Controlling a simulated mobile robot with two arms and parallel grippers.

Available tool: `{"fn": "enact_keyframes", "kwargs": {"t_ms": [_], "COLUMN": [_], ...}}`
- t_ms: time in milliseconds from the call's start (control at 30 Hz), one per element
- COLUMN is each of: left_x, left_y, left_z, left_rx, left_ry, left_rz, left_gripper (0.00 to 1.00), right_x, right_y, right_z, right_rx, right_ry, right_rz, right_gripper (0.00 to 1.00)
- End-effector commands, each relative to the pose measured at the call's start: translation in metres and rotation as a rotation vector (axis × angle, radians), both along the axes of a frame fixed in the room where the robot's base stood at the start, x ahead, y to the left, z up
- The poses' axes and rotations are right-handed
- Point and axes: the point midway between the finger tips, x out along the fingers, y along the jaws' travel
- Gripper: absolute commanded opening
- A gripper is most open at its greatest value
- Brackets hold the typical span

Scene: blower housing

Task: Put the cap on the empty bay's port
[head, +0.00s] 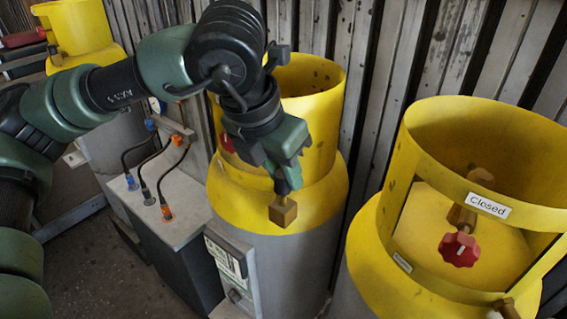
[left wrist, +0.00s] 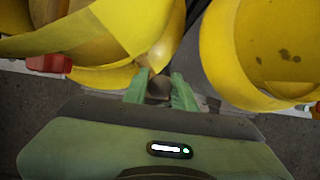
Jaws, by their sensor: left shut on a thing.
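My left gripper (head: 284,185) points down in front of the middle cylinder (head: 258,196) and is shut on a small brass-coloured cap (head: 283,211). The cap hangs below the fingertips, in front of the cylinder's yellow shoulder. I cannot tell its gap to the cylinder. In the left wrist view the green fingers (left wrist: 159,90) close around a dark, round thing, probably the cap (left wrist: 158,87). I cannot make out which port belongs to an empty bay. My right gripper is not in view.
A cylinder with a red knob (head: 459,249) and a "Closed" label (head: 489,205) stands at right. A grey box (head: 175,222) with black hoses and blue and orange fittings stands left of the middle cylinder. Another yellow-topped cylinder (head: 82,26) is at far left. A corrugated wall is behind.

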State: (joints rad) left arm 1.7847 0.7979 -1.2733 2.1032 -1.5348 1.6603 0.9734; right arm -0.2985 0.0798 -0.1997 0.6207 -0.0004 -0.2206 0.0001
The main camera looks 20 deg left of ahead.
Motion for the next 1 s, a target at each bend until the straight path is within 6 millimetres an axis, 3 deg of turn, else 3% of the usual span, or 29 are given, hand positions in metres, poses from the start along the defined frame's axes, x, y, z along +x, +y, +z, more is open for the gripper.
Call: {"fn": "enact_keyframes", "kwargs": {"t_ms": [1000], "left_x": [-0.003], "left_y": [-0.001], "left_z": [0.003], "left_rx": [-0.002], "left_ry": [-0.003], "left_rz": [-0.001], "left_gripper": [0.0], "right_x": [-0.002], "right_y": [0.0], "right_z": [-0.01], "right_rx": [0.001], "right_ry": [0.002], "right_rz": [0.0], "right_gripper": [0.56]}}
